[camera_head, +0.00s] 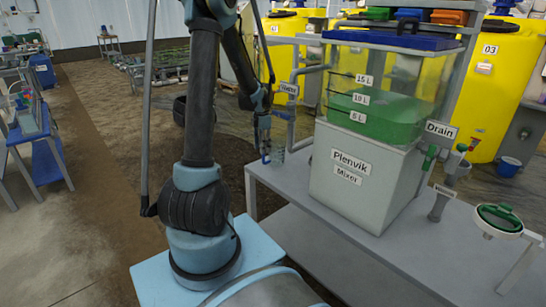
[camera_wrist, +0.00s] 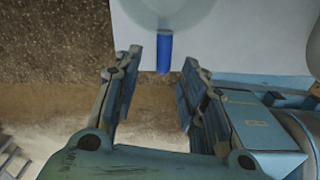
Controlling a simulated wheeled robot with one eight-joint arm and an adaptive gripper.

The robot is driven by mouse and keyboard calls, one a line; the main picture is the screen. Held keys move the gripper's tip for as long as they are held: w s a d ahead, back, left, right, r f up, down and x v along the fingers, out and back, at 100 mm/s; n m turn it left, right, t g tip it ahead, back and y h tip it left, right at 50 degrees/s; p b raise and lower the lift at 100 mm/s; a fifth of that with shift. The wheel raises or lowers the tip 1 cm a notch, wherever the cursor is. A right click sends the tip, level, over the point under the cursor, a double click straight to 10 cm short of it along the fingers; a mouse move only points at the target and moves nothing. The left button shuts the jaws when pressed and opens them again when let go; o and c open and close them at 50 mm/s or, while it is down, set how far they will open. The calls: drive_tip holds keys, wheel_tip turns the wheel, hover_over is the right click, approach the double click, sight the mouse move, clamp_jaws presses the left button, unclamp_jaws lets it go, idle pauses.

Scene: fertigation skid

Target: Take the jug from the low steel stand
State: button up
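In the wrist view, the jug's pale round body (camera_wrist: 165,14) is at the top, over a light grey surface. Its upright blue handle (camera_wrist: 164,52) shows between the tips of my open gripper (camera_wrist: 162,68). There is a gap on both sides of the handle, and the fingers are not closed on it.
The Plenvik mixer tank (camera_head: 365,180) with green liquid stands on the grey stand, with a Drain valve (camera_head: 428,158) at its right. Yellow tanks (camera_head: 490,80) stand behind.

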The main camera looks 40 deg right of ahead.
sight(273, 154)
drive_tip(key=shift+d+f, duration=0.2)
drive_tip(key=shift+f, duration=2.35)
clamp_jaws()
